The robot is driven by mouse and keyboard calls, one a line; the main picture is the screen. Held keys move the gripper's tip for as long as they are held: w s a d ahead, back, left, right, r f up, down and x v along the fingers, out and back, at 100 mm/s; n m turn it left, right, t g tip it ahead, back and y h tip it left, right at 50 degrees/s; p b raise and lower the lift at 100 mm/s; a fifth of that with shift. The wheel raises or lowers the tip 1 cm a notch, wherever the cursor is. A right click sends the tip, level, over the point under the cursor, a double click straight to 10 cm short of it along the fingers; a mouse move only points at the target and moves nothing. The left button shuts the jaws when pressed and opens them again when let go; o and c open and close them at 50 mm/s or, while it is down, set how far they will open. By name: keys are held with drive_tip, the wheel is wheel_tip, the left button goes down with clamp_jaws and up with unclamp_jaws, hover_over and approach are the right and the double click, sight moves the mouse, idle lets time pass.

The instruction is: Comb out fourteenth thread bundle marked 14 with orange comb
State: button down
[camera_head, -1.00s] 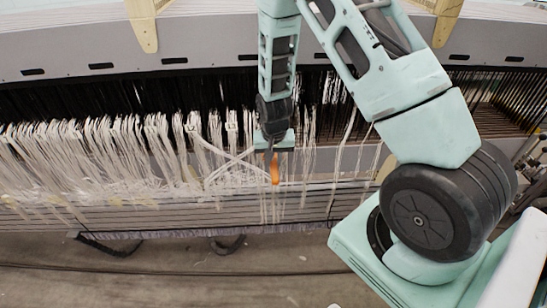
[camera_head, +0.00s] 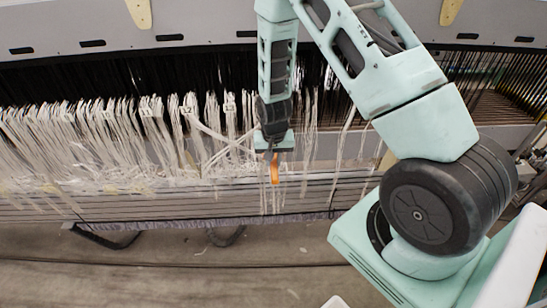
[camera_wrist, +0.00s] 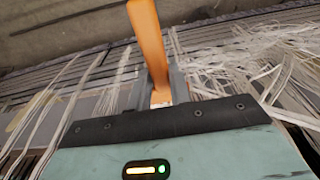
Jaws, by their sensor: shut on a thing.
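The orange comb (camera_head: 275,168) is gripped in my gripper (camera_head: 274,152) and points down in front of the hanging threads. In the wrist view, the comb (camera_wrist: 149,45) sticks out from between the closed fingers of my gripper (camera_wrist: 160,88). White thread bundles (camera_head: 150,125) hang in a row to the left of the gripper. Thinner strands (camera_head: 309,130) hang just to its right. Strands also show on both sides of the comb in the wrist view (camera_wrist: 250,62). No number mark is readable, so I cannot tell which bundle is 14. I cannot tell whether the comb touches threads.
A grey loom beam (camera_head: 200,38) with slots runs across the back, with black threads (camera_head: 100,83) below it. Horizontal bars (camera_head: 150,208) run below the bundles. The floor (camera_head: 200,270) in front is mostly clear, with a dark strap hanging over it.

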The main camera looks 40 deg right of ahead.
drive_tip(key=shift+w+f+b, duration=0.1)
drive_tip(key=shift+f+b, duration=1.4)
drive_tip(key=shift+f, duration=0.9)
wheel_tip(320, 180, down, 6)
drive_tip(key=b, duration=0.4)
drive_tip(key=shift+w+d+f, duration=0.15)
drive_tip(key=shift+w+f, duration=0.05)
drive_tip(key=shift+f, duration=0.05)
drive_tip(key=shift+s+a, duration=0.6)
drive_tip(key=shift+s, duration=0.3)
drive_tip(key=shift+s+a, duration=0.55)
drive_tip(key=shift+s, duration=0.3)
drive_tip(key=s+a, duration=0.3)
drive_tip(key=s, duration=0.2)
drive_tip(key=shift+a, duration=0.2)
